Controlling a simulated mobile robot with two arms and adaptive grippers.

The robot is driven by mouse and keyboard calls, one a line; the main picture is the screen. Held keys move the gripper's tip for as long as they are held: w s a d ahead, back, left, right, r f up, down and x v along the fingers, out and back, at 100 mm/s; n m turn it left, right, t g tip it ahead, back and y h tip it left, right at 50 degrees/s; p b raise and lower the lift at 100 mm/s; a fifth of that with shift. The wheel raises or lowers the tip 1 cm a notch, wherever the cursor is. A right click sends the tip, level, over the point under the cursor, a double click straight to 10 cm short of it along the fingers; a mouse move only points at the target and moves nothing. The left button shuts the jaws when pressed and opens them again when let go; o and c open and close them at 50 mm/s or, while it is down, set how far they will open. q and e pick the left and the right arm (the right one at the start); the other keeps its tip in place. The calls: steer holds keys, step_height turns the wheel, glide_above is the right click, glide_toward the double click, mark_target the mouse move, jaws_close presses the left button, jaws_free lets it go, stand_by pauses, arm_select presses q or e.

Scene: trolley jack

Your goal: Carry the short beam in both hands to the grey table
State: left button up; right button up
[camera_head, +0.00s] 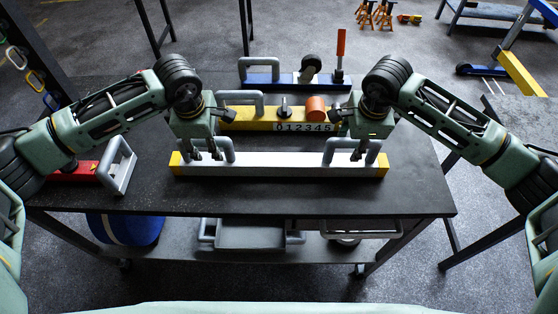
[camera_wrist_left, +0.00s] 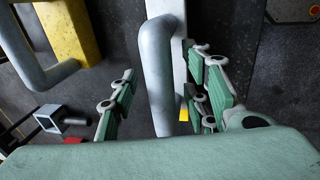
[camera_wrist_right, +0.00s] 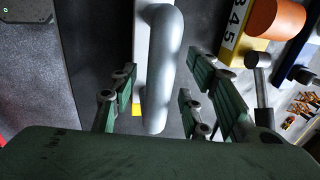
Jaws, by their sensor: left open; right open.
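The short beam (camera_head: 285,166), white with yellow ends and two grey handles, lies along the front of the dark table. My left gripper (camera_head: 205,156) is open at its left handle. In the left wrist view that handle (camera_wrist_left: 157,75) runs between the parted fingers of the left gripper (camera_wrist_left: 160,105). My right gripper (camera_head: 368,156) is open at the right handle. In the right wrist view that handle (camera_wrist_right: 163,75) lies between the parted fingers of the right gripper (camera_wrist_right: 160,105). A grey-topped table (camera_head: 528,118) stands at the right edge, partly behind my right arm.
A red block with a grey handle (camera_head: 118,168) lies left. A floor gap separates the two tables.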

arm_select(q)
jaws_close()
arm_select(e)
jaws_close()
stand_by(0.4)
